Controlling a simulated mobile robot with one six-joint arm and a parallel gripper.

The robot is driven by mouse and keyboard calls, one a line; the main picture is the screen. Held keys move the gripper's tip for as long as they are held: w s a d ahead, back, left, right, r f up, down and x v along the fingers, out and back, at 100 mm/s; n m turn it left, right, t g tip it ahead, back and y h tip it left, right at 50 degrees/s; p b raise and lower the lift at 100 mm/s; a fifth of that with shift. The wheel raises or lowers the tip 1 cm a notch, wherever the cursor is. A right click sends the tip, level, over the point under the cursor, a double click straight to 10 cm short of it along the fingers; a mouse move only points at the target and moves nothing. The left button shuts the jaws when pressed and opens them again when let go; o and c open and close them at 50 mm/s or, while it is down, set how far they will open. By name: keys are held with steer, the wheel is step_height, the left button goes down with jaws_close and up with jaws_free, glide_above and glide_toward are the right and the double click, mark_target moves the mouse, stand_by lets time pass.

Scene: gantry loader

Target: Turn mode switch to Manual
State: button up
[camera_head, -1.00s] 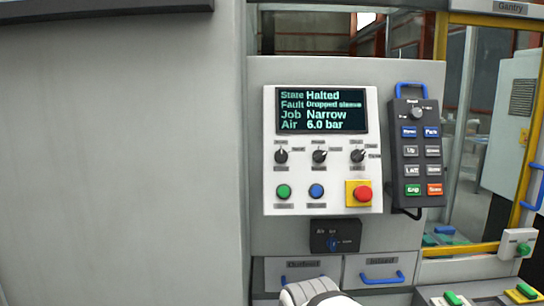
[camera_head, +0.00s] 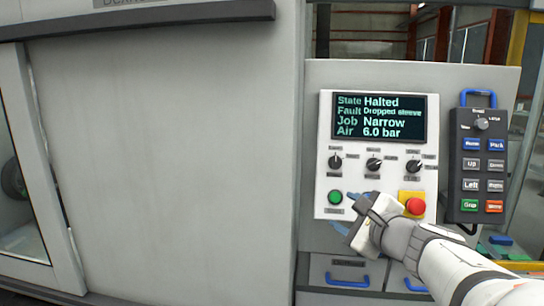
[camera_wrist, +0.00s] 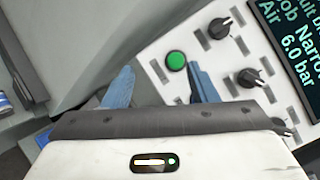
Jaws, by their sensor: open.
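The white control panel (camera_head: 325,130) carries a row of three black rotary switches: left (camera_head: 335,162), middle (camera_head: 373,164) and right (camera_head: 412,166). Their labels are too small to read, so I cannot tell which is the mode switch or its setting. My gripper (camera_head: 352,213) is open and empty in front of the panel's lower part, below the switches. In the wrist view its blue fingers (camera_wrist: 160,88) are spread, with the green button (camera_wrist: 176,61) near the right finger. Two switches show clearly there, one at the top (camera_wrist: 219,28) and one below it (camera_wrist: 249,77).
The screen (camera_head: 380,117) reads Halted, Dropped sleeve. A red button (camera_head: 415,206) on a yellow plate sits beside my wrist. A dark pendant (camera_head: 482,160) hangs right of the panel. Drawers with blue handles (camera_head: 348,281) are below.

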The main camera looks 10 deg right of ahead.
mark_target(375, 165)
steer(key=d+r+m+t+h+p, duration=0.1)
steer(key=d+r+m+t+h, duration=0.2)
steer(key=d+r+m+h, duration=0.35)
steer(key=shift+m+y, duration=0.65)
steer(key=shift+m, duration=0.2)
steer(key=w+d, duration=0.1)
steer(key=w, duration=0.1)
steer(key=w+d+p, duration=0.1)
steer(key=w, duration=0.2)
steer(key=w+d, duration=0.1)
steer(key=w, duration=0.2)
steer(key=shift+w+d+p, duration=0.15)
steer(key=shift+d+p, duration=0.05)
steer(key=shift+p, duration=0.15)
